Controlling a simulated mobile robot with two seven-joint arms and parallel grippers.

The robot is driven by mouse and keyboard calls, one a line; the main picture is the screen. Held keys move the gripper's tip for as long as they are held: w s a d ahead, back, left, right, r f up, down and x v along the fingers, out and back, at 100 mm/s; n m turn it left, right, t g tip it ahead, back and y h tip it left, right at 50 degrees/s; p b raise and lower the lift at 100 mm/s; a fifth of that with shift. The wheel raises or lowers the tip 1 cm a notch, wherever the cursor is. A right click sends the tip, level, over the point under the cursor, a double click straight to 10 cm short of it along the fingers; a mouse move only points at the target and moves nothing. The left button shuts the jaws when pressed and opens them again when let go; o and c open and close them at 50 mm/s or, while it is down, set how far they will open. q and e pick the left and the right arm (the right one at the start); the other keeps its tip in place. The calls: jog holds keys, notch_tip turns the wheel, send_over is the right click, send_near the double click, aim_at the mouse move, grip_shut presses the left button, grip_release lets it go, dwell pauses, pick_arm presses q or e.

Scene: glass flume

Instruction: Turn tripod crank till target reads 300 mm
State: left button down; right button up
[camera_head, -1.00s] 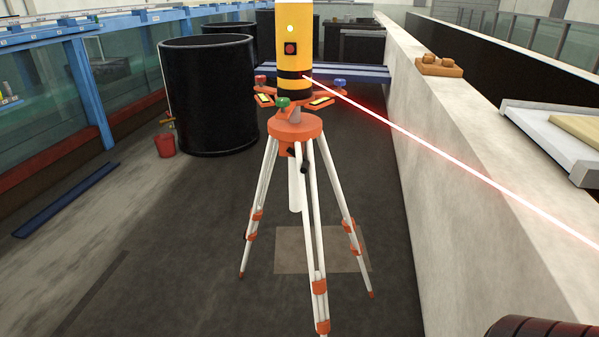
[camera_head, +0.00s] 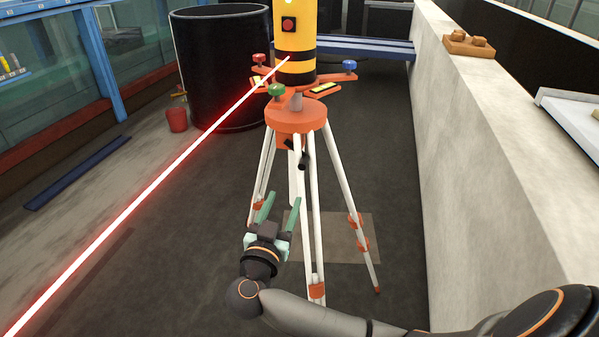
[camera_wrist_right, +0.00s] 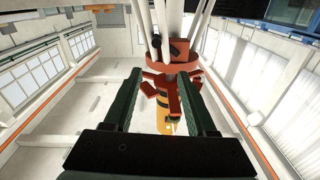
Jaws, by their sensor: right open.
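The tripod (camera_head: 298,117) stands upright on the floor, with an orange head and white legs. It bears a yellow and black laser instrument (camera_head: 296,40). A black crank handle (camera_head: 303,160) sticks out just below the head, against an orange housing. My right gripper (camera_head: 280,210) is open and empty, below and slightly left of the crank, fingers pointing up. In the right wrist view, the tripod head (camera_wrist_right: 165,65) appears inverted beyond the two green fingers (camera_wrist_right: 160,80), with a gap between. The target and its reading do not show. My left gripper is not in view.
A concrete wall (camera_head: 465,150) runs along the right, with a wooden block (camera_head: 468,43) on top. A black tank (camera_head: 215,70) and red bucket (camera_head: 177,120) stand behind left. A blue beam (camera_head: 95,165) lies on the floor. The left floor is mostly clear.

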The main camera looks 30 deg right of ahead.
aim_at(301, 170)
jog(key=shift+g, duration=0.4)
jog(key=x, duration=1.2)
jog(key=shift+w+d+f, duration=0.15)
jog(key=shift+d+f, duration=0.1)
jog(key=shift+c, duration=0.4)
grip_shut()
